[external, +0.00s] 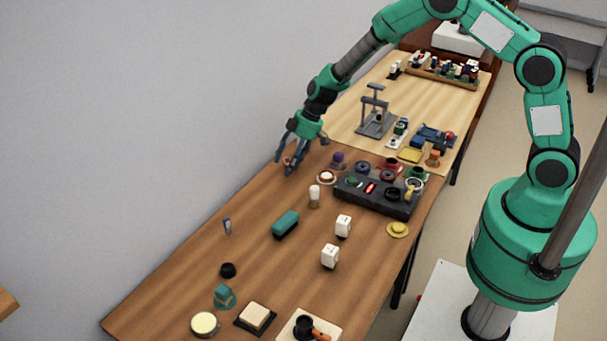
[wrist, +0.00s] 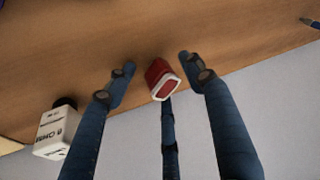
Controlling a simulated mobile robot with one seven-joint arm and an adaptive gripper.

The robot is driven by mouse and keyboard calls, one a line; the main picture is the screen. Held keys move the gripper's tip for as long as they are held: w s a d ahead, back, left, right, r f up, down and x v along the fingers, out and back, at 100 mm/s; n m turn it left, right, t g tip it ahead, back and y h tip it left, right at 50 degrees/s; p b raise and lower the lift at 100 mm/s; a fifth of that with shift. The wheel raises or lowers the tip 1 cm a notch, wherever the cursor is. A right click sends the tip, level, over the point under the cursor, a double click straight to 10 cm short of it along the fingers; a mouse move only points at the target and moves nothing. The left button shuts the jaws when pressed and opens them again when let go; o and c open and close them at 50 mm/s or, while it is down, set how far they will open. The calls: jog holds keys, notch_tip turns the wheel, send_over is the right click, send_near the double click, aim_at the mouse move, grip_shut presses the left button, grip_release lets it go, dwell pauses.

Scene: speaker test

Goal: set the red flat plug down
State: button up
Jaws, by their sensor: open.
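The red flat plug (wrist: 161,82) shows in the wrist view as a small red block with a pale rim around its near face. It is near the edge of the wooden table, between my fingers. My gripper (wrist: 155,66) is open, with a gap on the left and right of the plug; the middle finger lies below it in the picture, and I cannot tell whether it touches. In the external view my gripper (external: 286,164) is low over the far-left edge of the brown table (external: 180,275), by the wall. I cannot tell whether the plug rests fully on the wood.
A white lettered block with a dark top (wrist: 55,132) stands to the left in the wrist view. The table left of the teal block (external: 286,223) is mostly clear.

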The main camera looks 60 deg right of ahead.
jog(key=shift+r, duration=0.2)
jog(key=shift+d+r+p, duration=0.1)
jog(key=shift+r+p, duration=0.2)
jog(key=p+v, duration=0.2)
jog(key=v, duration=0.9)
jog(key=shift+s, duration=0.15)
jog(key=shift+r, duration=0.1)
